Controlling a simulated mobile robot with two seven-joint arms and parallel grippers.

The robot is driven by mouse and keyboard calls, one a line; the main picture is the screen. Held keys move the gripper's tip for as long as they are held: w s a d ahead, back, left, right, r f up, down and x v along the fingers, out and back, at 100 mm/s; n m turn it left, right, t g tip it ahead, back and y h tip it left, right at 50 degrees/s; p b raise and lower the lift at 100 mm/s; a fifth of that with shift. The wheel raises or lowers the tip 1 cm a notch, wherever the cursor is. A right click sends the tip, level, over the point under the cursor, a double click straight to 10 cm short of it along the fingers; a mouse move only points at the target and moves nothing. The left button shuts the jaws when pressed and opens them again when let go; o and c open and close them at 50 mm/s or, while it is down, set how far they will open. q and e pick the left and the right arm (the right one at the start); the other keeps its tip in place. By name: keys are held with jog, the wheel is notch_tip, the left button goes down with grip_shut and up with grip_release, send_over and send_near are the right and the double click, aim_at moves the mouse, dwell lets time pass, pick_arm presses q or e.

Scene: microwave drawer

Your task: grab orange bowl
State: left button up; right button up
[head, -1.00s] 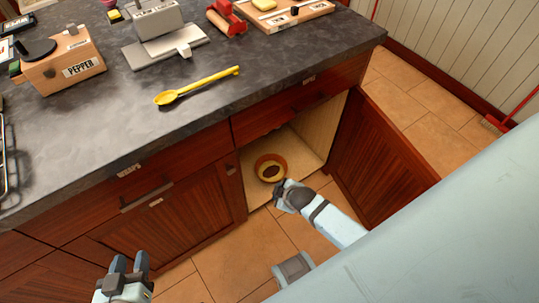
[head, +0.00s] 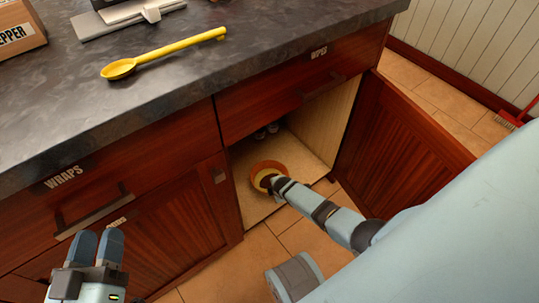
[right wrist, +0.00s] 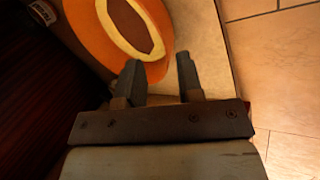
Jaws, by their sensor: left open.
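The orange bowl (head: 256,179) sits on the pale floor of the open lower cabinet. My right gripper (head: 270,182) reaches into the cabinet at the bowl's near right rim. In the right wrist view the fingers of my right gripper (right wrist: 160,70) are apart, with the bowl just beyond the tips and nothing clearly held between them. I cannot tell whether a finger touches the rim. My left gripper (head: 96,247) is open and empty in front of the left cabinet door.
The cabinet door (head: 405,145) stands open on the right. The dark counter (head: 200,80) above holds a yellow spoon (head: 165,54). Small items (head: 266,131) stand deeper in the cabinet.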

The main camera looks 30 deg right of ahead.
jog(key=b+x, duration=0.4)
jog(key=x, duration=0.1)
jog(key=shift+a+f, duration=0.2)
jog(key=shift+f, duration=0.1)
jog(key=shift+w+d+f+b, duration=0.1)
jog(key=shift+w+f+b, duration=0.2)
jog(key=shift+b, duration=0.2)
pick_arm(q)
jog(key=shift+m+g, duration=0.7)
jog(key=shift+m, duration=0.2)
jog(key=f, duration=0.2)
jog(key=w+f, duration=0.1)
jog(key=f, duration=0.2)
jog(key=shift+a+f, duration=0.1)
jog(key=shift+a, duration=0.05)
pick_arm(e)
grip_shut()
